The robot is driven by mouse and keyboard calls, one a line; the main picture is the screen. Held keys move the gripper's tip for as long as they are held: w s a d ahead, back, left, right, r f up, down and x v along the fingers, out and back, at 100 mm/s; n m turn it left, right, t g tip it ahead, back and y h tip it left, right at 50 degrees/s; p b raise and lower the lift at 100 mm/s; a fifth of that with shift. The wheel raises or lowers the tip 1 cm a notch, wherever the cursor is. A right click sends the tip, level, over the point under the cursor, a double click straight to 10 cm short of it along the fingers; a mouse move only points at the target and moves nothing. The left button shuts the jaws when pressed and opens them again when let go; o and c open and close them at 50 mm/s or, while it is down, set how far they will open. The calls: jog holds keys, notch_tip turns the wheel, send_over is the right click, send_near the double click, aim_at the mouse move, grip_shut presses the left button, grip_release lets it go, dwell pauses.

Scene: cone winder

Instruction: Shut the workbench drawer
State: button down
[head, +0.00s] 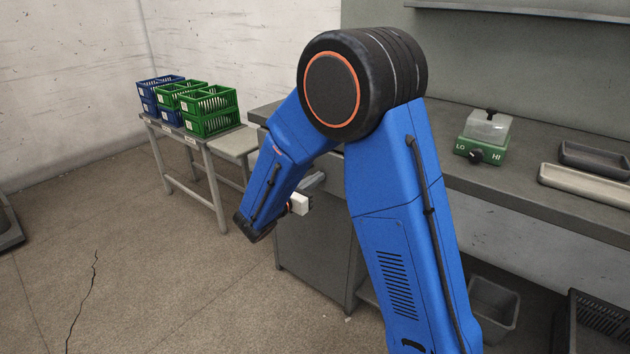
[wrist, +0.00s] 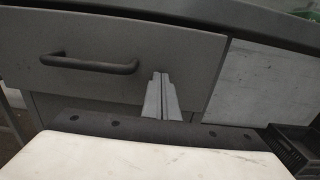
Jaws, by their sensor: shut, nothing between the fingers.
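The grey workbench drawer (wrist: 195,62) fills the upper left of the wrist view, with its dark bar handle (wrist: 90,64) to the left. A dark line runs along the drawer's top edge under the bench top; how far the drawer stands out is hard to tell. My gripper (wrist: 160,74) is shut and empty. Its fingertips are in front of the drawer face, right of the handle; I cannot tell whether they touch. In the head view my arm hides most of the drawer below the workbench top (head: 540,205).
A green LO/HI box (head: 483,150) and shallow trays (head: 585,185) are on the bench. A grey bin (head: 493,303) and a dark crate (head: 600,320) stand below at right. Blue and green baskets (head: 208,122) sit on a side table at left.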

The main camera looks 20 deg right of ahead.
jog(key=x, duration=0.4)
jog(key=shift+w+d, duration=0.1)
jog(key=shift+d, duration=0.15)
jog(key=shift+w, duration=0.1)
jog(key=shift+r, duration=0.1)
jog(key=shift+a, duration=0.1)
